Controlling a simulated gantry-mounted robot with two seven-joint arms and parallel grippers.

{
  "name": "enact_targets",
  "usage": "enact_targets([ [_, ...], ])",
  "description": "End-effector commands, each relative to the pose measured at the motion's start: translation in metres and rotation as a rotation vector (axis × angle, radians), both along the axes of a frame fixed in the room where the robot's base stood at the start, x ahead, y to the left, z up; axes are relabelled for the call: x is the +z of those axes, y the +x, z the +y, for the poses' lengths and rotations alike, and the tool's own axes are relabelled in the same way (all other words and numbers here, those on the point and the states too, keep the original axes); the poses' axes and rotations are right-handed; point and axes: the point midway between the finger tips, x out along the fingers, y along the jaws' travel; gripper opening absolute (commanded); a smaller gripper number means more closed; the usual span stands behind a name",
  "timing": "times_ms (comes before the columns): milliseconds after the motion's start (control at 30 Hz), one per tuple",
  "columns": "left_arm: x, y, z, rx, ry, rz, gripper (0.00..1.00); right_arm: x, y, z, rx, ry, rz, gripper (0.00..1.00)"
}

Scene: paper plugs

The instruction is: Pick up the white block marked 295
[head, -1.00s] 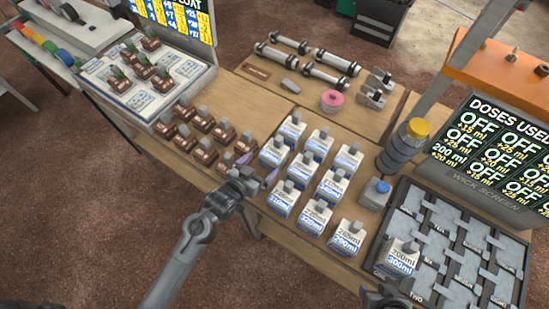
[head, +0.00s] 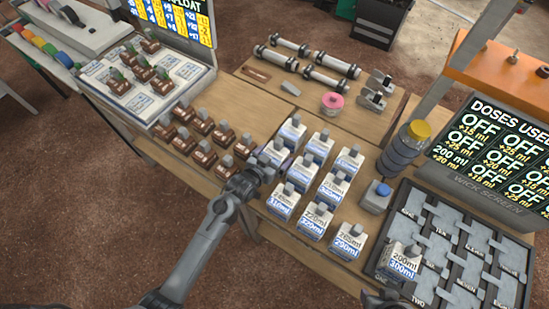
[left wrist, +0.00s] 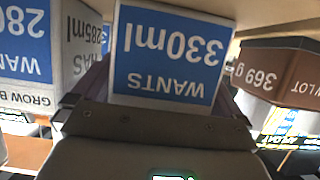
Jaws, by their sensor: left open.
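Several white blocks with blue labels and grey knobs stand in rows on the table; one of them (head: 348,241) reads 290. I cannot make out 295 on any block. My left gripper (head: 268,164) is open at the left edge of the rows, close beside the back-left white block (head: 291,134). In the left wrist view, a block reading "WANTS 330ml" (left wrist: 170,50) fills the middle, upside down, in front of the open fingers (left wrist: 160,95). A block reading 285ml (left wrist: 82,40) is left of it. My right gripper (head: 385,298) shows only partly at the bottom edge.
Brown blocks (head: 203,126) stand left of the white ones; one reads 369 g in the left wrist view (left wrist: 268,70). A grey slotted tray (head: 440,235) holding a white block (head: 401,262) is at right.

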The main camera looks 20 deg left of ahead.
Motion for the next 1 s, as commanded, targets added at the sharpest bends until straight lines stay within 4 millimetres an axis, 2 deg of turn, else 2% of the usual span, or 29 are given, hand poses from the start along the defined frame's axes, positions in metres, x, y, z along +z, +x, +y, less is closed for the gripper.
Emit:
enact_targets([
  [133,0.0,0.0,0.0,0.0,0.0,0.0,1.0,0.0,0.0,0.001,-0.002,0.004,0.001,0.43],
  [167,0.0,0.0,0.0,0.0,0.0,0.0,0.97,0.0,0.0,0.001,-0.003,0.004,0.001,0.43],
  [533,0.0,0.0,0.0,0.0,0.0,0.0,0.41,0.0,0.0,0.001,-0.003,0.005,0.002,0.43],
  [800,0.004,0.0,0.0,0.0,0.0,-0.004,0.41,0.0,0.0,0.0,0.001,-0.002,0.002,0.43],
  [1000,0.026,0.001,0.0,-0.001,0.001,-0.006,0.41,0.004,-0.001,-0.001,0.003,-0.006,0.002,0.43],
])
